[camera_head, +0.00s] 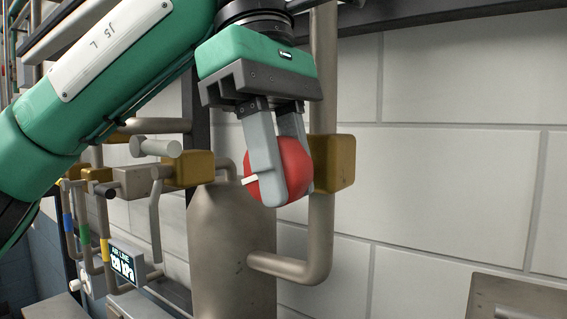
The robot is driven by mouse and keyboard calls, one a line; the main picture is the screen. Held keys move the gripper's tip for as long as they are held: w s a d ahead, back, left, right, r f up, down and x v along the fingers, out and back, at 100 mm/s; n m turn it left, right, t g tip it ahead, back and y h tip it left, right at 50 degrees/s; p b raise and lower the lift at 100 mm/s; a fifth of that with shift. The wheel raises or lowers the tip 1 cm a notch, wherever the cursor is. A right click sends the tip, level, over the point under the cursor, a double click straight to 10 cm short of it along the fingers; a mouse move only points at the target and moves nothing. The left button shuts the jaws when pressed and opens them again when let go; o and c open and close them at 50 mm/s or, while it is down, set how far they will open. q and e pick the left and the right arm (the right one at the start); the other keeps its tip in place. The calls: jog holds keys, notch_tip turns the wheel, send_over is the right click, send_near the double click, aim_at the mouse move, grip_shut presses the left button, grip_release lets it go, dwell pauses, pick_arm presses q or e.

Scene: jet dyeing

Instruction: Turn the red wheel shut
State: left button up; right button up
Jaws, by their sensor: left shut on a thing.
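The red wheel (293,167) is a rounded red knob in front of a brass-coloured valve body (336,163) on a vertical pipe. A small white mark sticks out at its left side. My left gripper (284,196) comes down from above, with its grey fingers shut on the red wheel. The near finger covers part of the wheel's front, and the other finger is partly hidden behind it. My right gripper is not in view.
A metal tank (232,250) stands below and left of the wheel. A bent pipe (290,267) joins it low down. More pipes, brass valves (187,169) and a small digital display (126,264) are at left. A pale block wall (450,150) lies behind.

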aim_at(293, 143)
pick_arm(q)
jog(key=shift+f+t+y, duration=0.1)
jog(key=shift+t+y, duration=1.5)
jog(key=shift+y, duration=0.5)
jog(key=o, duration=1)
jog(key=shift+d+f, duration=0.1)
jog(key=shift+c, duration=0.2)
jog(key=r, duration=0.4)
jog(key=s+d+r, duration=0.1)
jog(key=shift+d+r, duration=0.1)
jog(key=shift+r, duration=0.3)
jog(key=shift+d+r, duration=0.1)
jog(key=shift+r, duration=0.65)
